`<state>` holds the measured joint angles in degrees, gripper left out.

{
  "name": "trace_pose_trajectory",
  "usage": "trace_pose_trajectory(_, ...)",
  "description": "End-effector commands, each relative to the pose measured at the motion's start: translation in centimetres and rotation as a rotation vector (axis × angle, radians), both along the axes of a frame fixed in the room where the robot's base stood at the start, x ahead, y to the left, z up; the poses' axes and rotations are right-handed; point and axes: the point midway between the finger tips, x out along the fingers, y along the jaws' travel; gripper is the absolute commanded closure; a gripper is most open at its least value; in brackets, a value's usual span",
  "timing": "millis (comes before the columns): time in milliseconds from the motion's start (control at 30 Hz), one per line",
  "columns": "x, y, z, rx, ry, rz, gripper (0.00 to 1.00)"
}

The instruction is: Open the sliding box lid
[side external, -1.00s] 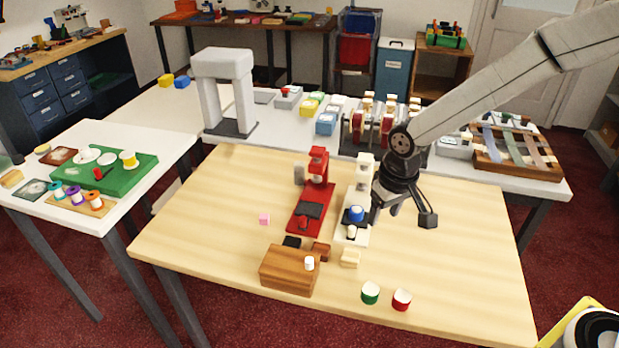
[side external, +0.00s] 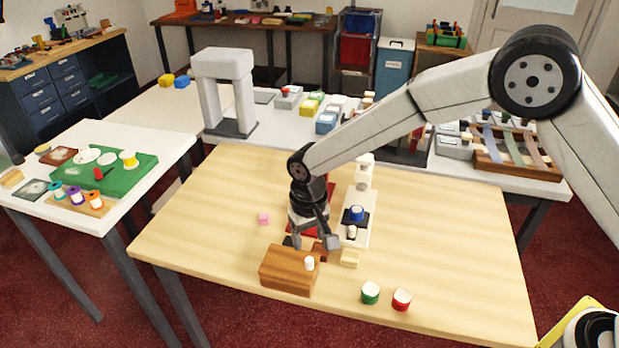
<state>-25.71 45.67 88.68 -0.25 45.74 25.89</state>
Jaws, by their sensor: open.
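The brown wooden box (side external: 285,272) sits near the front edge of the wooden table. A small white knob (side external: 309,264) shows at its right part; I cannot make out the lid's edges or whether it has slid. My gripper (side external: 311,243) is open, pointing down, just behind and above the back right part of the box. Its two fingers are apart with nothing seen between them. I cannot tell whether a finger touches the box. The gripper hides most of the red device (side external: 330,192) and partly covers small dark and brown blocks behind the box.
A white device with a blue part (side external: 356,214) stands close right of the gripper. A pale block (side external: 350,258), a green-sided cup (side external: 370,293) and a red-sided cup (side external: 402,300) lie to the right. The table's right side is clear.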

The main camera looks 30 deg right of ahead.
Motion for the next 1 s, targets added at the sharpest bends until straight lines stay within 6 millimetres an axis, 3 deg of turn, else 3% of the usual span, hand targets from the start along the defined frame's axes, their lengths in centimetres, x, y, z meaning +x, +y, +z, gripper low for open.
trace_pose_trajectory(600, 0.0, -0.1, -6.3, 0.001, 0.002, 0.0, 0.36)
trace_pose_trajectory(1000, 0.0, -0.1, -7.5, 0.002, 0.0, 0.001, 0.36)
